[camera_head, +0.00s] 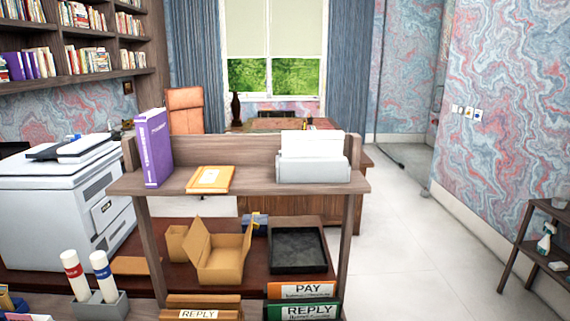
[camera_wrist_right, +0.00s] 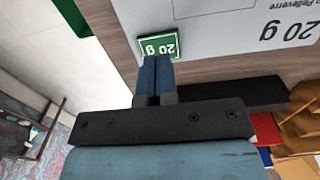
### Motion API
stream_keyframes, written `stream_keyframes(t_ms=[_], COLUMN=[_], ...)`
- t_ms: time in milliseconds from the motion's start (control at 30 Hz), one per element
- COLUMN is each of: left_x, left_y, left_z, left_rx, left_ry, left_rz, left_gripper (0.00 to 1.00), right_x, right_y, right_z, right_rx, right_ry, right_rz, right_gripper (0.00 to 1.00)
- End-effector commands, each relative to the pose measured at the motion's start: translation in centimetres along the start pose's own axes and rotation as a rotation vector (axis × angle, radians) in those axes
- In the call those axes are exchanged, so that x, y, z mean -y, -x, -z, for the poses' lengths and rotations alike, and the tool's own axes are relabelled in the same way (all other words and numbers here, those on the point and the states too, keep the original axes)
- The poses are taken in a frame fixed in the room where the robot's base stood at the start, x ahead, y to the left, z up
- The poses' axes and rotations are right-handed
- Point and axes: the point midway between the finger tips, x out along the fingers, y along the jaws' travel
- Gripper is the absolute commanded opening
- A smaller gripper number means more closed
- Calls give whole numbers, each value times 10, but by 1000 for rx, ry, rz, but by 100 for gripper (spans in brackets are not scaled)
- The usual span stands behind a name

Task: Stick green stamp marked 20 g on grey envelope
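In the right wrist view, the green stamp (camera_wrist_right: 159,47) with a white border and an upside-down "20 g" is at my right gripper's (camera_wrist_right: 157,60) fingertips. The fingers are together and cover part of its lower edge; they appear to pinch it. The grey envelope (camera_wrist_right: 235,45) lies just beyond and to the right, with its own "20 g" and other print upside down. The head view shows neither gripper.
Another green item (camera_wrist_right: 72,15) lies at the upper left of the wrist view. Reply and pay folders (camera_head: 301,290) stand below.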

Motion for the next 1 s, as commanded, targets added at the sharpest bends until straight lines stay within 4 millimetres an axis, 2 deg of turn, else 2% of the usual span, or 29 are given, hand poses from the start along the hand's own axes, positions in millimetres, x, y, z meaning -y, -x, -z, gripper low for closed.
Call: stream_keyframes(t_ms=[1000], left_x=[0], left_y=[-3], left_z=[-4], left_rx=[0], left_ry=[0], left_rz=[-1], left_gripper=[32], right_x=[0], right_y=[-12], right_z=[0], right_rx=[0], right_ry=[0], right_rz=[0], right_gripper=[0])
